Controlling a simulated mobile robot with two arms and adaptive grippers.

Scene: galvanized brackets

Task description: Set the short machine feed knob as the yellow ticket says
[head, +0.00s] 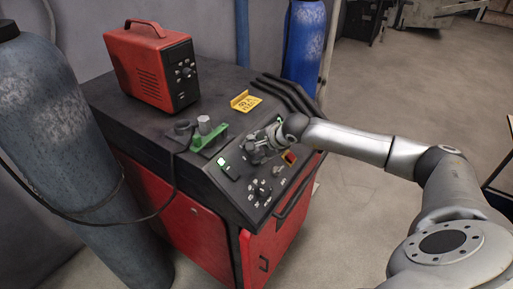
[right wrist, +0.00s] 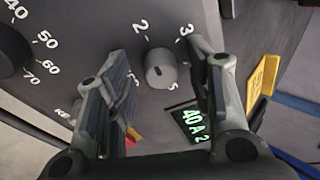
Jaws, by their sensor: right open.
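The yellow ticket (head: 245,101) stands on the dark top of the machine in the head view; its writing is too small to read surely. Its edge also shows in the right wrist view (right wrist: 262,84). A small grey knob (right wrist: 160,68) sits on the dark panel, with printed numbers 2, 3 and 5 around it. I cannot tell its setting for sure. My right gripper (right wrist: 158,75) is open, with one finger on each side of this knob and gaps to both. In the head view my right gripper (head: 258,149) hides that part of the panel. My left gripper is not in view.
A lit green display (right wrist: 192,122) reads "40 A 2". A larger black dial (right wrist: 12,52) with 40 to 70 lies left. A red-yellow switch (head: 289,157) is near my gripper. A red unit (head: 143,68), green bracket (head: 208,139) and gas cylinders (head: 68,150) (head: 303,45) stand around.

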